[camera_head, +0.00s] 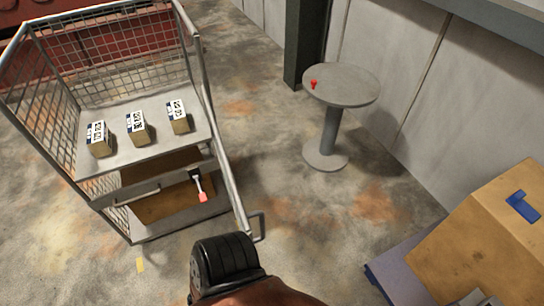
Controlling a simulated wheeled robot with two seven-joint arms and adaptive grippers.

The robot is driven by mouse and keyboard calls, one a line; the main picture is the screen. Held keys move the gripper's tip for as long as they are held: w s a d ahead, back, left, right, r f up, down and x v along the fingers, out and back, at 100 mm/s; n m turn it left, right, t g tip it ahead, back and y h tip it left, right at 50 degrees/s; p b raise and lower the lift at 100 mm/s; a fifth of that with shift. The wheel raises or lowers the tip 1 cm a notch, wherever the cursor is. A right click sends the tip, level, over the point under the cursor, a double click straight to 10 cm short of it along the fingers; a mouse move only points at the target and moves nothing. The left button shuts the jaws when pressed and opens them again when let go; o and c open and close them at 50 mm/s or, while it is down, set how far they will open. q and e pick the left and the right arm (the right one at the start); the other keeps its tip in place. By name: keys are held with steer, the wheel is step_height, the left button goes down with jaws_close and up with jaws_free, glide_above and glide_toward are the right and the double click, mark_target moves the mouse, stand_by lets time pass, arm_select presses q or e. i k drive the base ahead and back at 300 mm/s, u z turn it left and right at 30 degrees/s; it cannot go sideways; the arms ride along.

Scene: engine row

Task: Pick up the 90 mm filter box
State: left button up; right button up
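Three small tan boxes with white and dark blue labels stand in a row on the upper shelf of a wire cage trolley. They are the left box (98,139), the middle box (138,128) and the right box (178,117). They stand apart from each other, and the middle one looks slightly larger. The label print is too small to tell for sure which one is the 90 mm filter box. I cannot make out either of my grippers in this view.
The cage trolley (103,170) has mesh walls, and a red-tipped handle (200,187) shows at its lower part. A round grey table (345,87) holds a small red item (313,84). A large cardboard box (490,240) stands at right. Floor between is clear.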

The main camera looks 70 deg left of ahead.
mark_target(138, 128)
steer(key=i, duration=0.7)
steer(key=u, duration=2.3)
steer(key=i, duration=0.65)
steer(key=u, duration=1.35)
